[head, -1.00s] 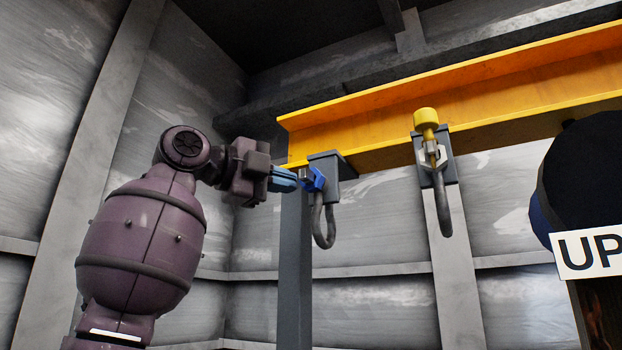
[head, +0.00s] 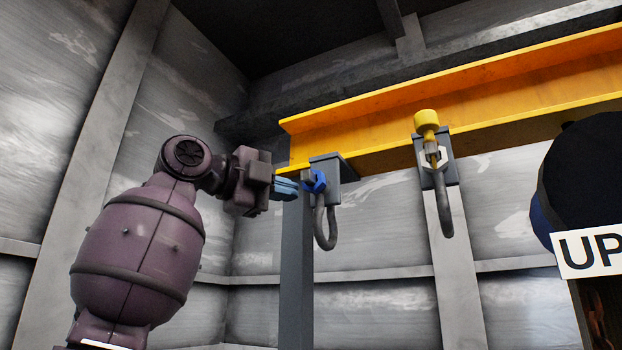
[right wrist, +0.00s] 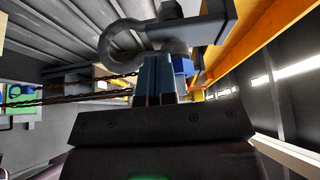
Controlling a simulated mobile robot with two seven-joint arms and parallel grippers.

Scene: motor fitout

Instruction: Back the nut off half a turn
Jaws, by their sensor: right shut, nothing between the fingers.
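A blue hex nut (head: 319,181) sits on a grey bolt end at the face of the left grey bracket (head: 328,170), above a U-shaped grey shackle (head: 331,238). My right gripper (head: 296,187) is shut and empty, its pale blue fingers just left of the nut. I cannot tell whether the tips touch it. In the right wrist view the closed fingers (right wrist: 155,80) point up toward the shackle (right wrist: 112,48), and a piece of the blue nut (right wrist: 182,67) shows beside them. A silver hex nut (head: 432,159) sits on the right bracket. My left gripper is out of view.
The orange beam (head: 460,95) runs overhead above both brackets. A yellow-capped fitting (head: 426,122) stands at the right bracket. A grey post (head: 296,275) is behind the left bracket. A dark round body (head: 590,170) with an "UP" label (head: 592,253) is at far right.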

